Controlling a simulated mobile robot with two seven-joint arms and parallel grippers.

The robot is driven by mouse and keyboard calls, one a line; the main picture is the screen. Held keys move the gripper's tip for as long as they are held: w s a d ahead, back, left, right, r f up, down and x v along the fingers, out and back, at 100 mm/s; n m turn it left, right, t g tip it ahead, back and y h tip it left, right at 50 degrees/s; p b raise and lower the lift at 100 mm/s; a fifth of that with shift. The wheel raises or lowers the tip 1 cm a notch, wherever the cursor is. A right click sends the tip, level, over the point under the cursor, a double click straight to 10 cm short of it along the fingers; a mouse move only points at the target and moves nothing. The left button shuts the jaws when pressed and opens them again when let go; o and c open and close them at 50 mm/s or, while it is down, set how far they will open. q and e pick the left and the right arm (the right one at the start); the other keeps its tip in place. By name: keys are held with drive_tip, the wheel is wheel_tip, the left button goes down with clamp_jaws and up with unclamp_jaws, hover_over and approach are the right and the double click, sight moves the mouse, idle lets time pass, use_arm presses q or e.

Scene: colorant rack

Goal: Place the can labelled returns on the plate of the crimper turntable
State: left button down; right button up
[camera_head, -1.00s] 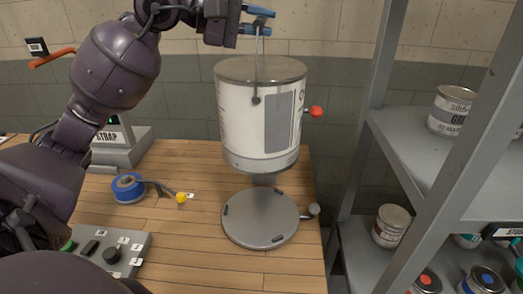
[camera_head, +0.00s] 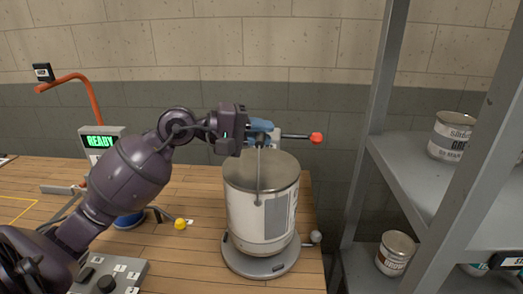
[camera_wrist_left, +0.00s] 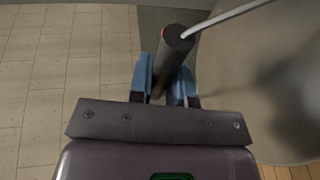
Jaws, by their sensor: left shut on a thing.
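The large white can (camera_head: 243,210) with a grey panel stands upright over the round grey turntable plate (camera_head: 262,268). Its underside is within the plate's rim; I cannot tell whether it touches or hovers slightly. No "returns" label is readable from here. My left gripper (camera_head: 264,134) is above the can, shut on the grip of its wire handle (camera_head: 259,178). My right gripper is not in view.
A lever with a red knob (camera_head: 316,138) sticks out behind the can. A grey shelf (camera_head: 412,165) with cans stands close on the right. A control box (camera_head: 110,278), yellow knob (camera_head: 180,223) and READY display (camera_head: 99,141) are on the left.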

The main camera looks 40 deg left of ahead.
sight(261, 164)
use_arm(q)
drive_tip(key=shift+f, duration=2.1)
drive_tip(key=shift+f, duration=0.2)
drive_tip(key=c, duration=1.1)
unclamp_jaws()
drive_tip(key=shift+o, duration=0.2)
drive_tip(key=shift+r, duration=0.1)
drive_tip(key=shift+r, duration=0.1)
drive_tip(key=b+v, duration=0.1)
drive_tip(key=v, duration=1.1)
drive_tip(key=shift+s+d, duration=0.1)
